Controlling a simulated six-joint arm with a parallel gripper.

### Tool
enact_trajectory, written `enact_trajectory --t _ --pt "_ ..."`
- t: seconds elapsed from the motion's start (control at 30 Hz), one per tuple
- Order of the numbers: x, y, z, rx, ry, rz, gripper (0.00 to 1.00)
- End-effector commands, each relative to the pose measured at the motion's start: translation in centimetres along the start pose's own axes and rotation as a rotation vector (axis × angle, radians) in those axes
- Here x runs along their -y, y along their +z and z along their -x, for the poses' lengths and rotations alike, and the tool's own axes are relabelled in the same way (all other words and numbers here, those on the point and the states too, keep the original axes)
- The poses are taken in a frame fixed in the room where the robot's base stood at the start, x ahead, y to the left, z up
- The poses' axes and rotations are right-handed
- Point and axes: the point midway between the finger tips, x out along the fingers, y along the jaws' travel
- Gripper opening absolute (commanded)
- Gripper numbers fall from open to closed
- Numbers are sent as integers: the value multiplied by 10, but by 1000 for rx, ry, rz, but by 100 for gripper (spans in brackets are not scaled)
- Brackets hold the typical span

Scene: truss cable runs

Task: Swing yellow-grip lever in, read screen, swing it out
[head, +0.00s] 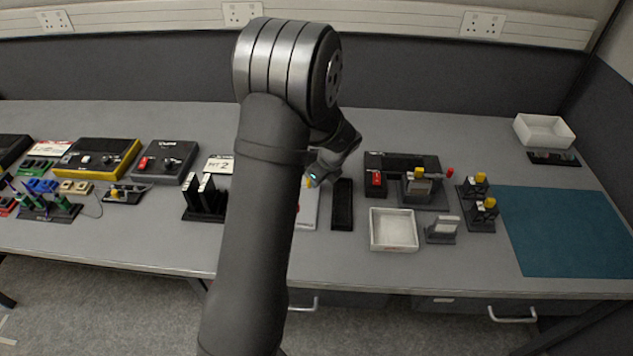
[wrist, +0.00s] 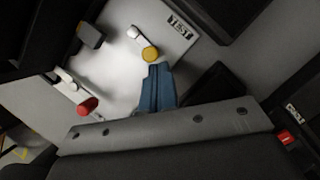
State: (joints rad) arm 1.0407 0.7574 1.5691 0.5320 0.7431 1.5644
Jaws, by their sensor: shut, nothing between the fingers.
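In the wrist view a lever with a yellow grip (wrist: 150,54) is mounted on a pale panel (wrist: 110,75), close to a printed label (wrist: 180,25). The lever slants from a white pivot down to its grip. My gripper (wrist: 157,72) is shut and empty, its blue fingertips right beside the yellow grip. I cannot tell whether they touch it. A second lever with a red grip (wrist: 87,105) sits on the same panel. In the head view my arm hides most of the panel (head: 309,208), and my gripper (head: 312,180) is over its far end. I cannot make out a lit screen.
A dark block (wrist: 90,35) stands on the panel near the levers. To the panel's right in the head view lie a black slab (head: 342,205) and a white tray (head: 394,246). Upright black-and-white pieces (head: 203,200) stand left of my arm. The teal mat (head: 570,230) is clear.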

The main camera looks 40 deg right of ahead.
Motion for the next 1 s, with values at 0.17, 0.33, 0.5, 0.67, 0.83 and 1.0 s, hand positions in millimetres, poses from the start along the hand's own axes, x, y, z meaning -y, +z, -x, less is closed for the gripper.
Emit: enact_trajectory --t 0.17,0.33,0.5,0.67,0.83,1.0 --pt "5 2 -1 1 27 70 0" --pt "9 4 -2 0 55 138 0" --pt "12 6 -3 0 82 205 0" --pt "16 8 -4 1 105 264 0" --pt "19 11 -4 0 128 325 0" --pt "21 13 -6 0 150 378 0"
